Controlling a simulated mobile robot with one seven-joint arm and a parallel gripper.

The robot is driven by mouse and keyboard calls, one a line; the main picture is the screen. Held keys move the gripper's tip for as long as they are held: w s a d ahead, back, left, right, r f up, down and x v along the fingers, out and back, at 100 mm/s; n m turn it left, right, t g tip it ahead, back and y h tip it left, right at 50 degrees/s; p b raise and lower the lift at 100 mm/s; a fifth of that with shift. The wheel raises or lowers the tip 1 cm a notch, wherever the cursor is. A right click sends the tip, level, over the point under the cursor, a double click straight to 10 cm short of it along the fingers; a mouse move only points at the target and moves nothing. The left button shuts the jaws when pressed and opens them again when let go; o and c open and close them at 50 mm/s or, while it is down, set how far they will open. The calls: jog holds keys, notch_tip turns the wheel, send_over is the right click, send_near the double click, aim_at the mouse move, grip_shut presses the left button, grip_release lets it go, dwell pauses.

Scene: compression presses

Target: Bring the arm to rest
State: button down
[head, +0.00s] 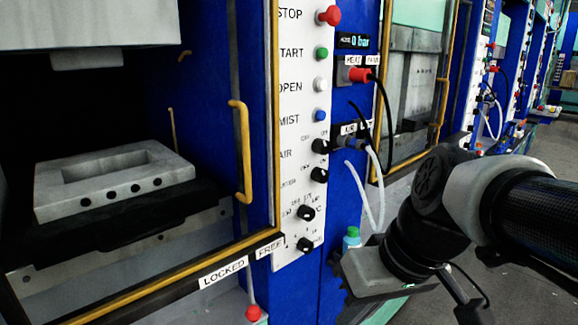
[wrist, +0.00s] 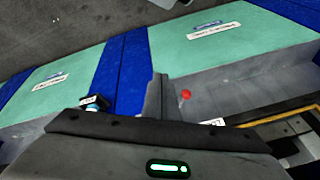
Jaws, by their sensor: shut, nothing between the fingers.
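My gripper (head: 352,282) hangs at the lower middle of the head view, in front of the blue press frame and its white control panel (head: 303,130). My arm reaches it from the right and is bent at the wrist. In the wrist view my gripper (wrist: 157,95) points away from the camera, its fingers together with nothing seen between them. The fingertips are hard to make out in the head view.
The press at left has an open chamber with a grey mould block (head: 115,180) and a yellow door handle (head: 240,150). A red knob (head: 253,314) stands below it. A green-capped bottle (head: 352,238) is just behind my gripper. Grey floor (head: 530,200) lies at right.

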jog(key=s+d+r+m+t+h+p, duration=0.2)
jog(key=d+r+m+t+h, duration=0.1)
jog(key=d, duration=0.2)
notch_tip(320, 180, up, 15)
jog(key=p, duration=1.5)
jog(key=shift+w, duration=0.2)
jog(key=shift+a, duration=0.1)
